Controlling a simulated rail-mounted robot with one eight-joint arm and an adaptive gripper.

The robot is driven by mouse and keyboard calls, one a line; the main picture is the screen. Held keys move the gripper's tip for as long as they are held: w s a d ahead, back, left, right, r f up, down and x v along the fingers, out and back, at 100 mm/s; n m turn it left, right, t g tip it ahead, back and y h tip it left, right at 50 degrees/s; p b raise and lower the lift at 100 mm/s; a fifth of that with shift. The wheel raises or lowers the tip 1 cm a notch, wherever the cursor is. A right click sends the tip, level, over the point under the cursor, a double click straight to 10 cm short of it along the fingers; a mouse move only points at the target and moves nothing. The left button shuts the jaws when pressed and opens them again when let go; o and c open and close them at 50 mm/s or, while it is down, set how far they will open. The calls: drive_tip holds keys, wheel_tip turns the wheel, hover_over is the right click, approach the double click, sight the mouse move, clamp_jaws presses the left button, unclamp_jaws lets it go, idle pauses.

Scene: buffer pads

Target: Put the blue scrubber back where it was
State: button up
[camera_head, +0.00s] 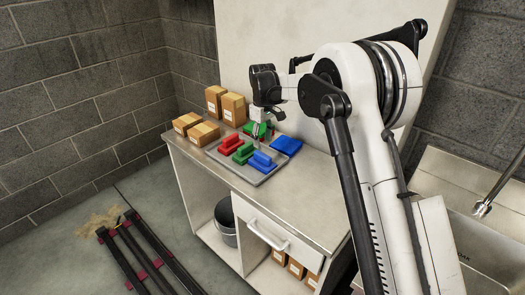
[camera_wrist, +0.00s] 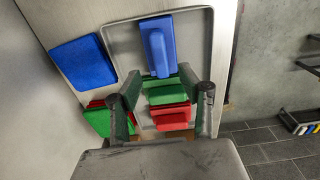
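The blue scrubber (camera_head: 262,161), a block with a raised handle, sits on the grey metal tray (camera_head: 252,180) at its right end, beside the green scrubber (camera_head: 242,153) and the red scrubber (camera_head: 230,144). In the wrist view the blue scrubber (camera_wrist: 158,46) is at the top of the tray, beyond my fingertips. My gripper (camera_wrist: 160,76) is open, with nothing held between its fingers. In the head view my gripper (camera_head: 264,128) is above the back of the counter, behind the tray. The fingers partly hide the green scrubber (camera_wrist: 168,92).
A flat blue pad (camera_head: 286,146) lies on the counter behind the tray, with a green pad (camera_head: 258,130) left of it. Cardboard boxes (camera_head: 204,133) stand on the counter's left. A wall rises behind. The counter's right part (camera_head: 310,190) is clear.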

sight(263, 155)
drive_tip(key=shift+r, duration=2.3)
drive_tip(key=shift+r, duration=0.1)
drive_tip(key=s+d+r+m+t, duration=0.2)
drive_tip(key=s+d+r, duration=0.55)
drive_tip(key=s, duration=0.25)
drive_tip(key=s+d+r+m+t, duration=0.1)
drive_tip(key=s+d+r+m, duration=0.2)
drive_tip(key=s+d+r, duration=0.45)
drive_tip(key=s+d+f+m+t, duration=0.1)
drive_tip(key=s+d+f, duration=0.1)
drive_tip(key=s, duration=0.7)
drive_tip(key=s+d+f+m+t, duration=0.1)
drive_tip(key=s+d+f+m, duration=0.1)
drive_tip(key=s, duration=0.7)
drive_tip(key=s+d+f+m+t, duration=0.2)
drive_tip(key=s+d+f, duration=0.1)
drive_tip(key=s, duration=0.6)
drive_tip(key=shift+d, duration=0.25)
